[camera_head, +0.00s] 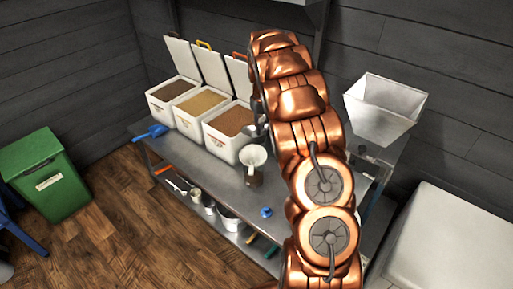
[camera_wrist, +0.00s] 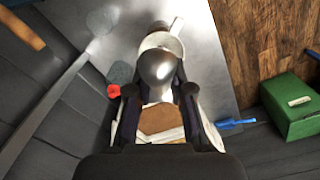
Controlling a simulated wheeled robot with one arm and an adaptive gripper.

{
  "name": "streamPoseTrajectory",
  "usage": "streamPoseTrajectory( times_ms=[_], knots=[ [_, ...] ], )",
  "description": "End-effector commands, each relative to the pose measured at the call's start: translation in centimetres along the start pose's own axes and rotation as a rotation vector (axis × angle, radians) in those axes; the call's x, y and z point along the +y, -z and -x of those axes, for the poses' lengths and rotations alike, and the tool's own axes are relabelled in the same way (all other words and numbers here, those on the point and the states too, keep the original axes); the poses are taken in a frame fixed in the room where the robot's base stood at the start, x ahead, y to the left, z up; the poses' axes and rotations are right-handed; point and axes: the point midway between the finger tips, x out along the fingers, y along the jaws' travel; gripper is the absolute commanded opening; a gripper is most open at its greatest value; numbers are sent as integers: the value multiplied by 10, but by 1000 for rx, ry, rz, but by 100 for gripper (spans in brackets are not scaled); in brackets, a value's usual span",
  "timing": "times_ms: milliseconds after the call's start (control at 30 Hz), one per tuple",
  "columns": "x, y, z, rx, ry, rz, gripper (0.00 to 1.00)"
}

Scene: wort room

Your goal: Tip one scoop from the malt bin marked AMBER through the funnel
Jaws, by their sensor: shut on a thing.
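Three white malt bins stand in a row on the steel bench, lids up: dark brown malt in the left bin (camera_head: 163,114), tan in the middle bin (camera_head: 189,131), reddish brown in the right bin (camera_head: 222,150). Their labels are too small to read. A white funnel (camera_head: 253,155) sits on a small brown-looking vessel (camera_head: 253,179) in front of the right bin; the funnel also shows in the wrist view (camera_wrist: 172,39). My gripper (camera_wrist: 160,92) is shut on a metal scoop (camera_wrist: 158,66), above the bench between the right bin and funnel. I cannot tell whether the scoop holds malt.
A blue scoop (camera_head: 151,133) lies at the bench's left end. A small blue object (camera_head: 266,212) lies near the front edge. A white hopper (camera_head: 383,112) stands right of my arm. A green bin (camera_head: 45,176) stands on the floor.

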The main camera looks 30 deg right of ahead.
Motion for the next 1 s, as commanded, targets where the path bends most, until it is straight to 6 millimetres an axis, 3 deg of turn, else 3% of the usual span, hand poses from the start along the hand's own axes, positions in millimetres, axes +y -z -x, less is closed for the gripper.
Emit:
streamPoseTrajectory(
  times_ms=[1000],
  knots=[
    [0,-8,9,382,0,-1,0]
  ],
)
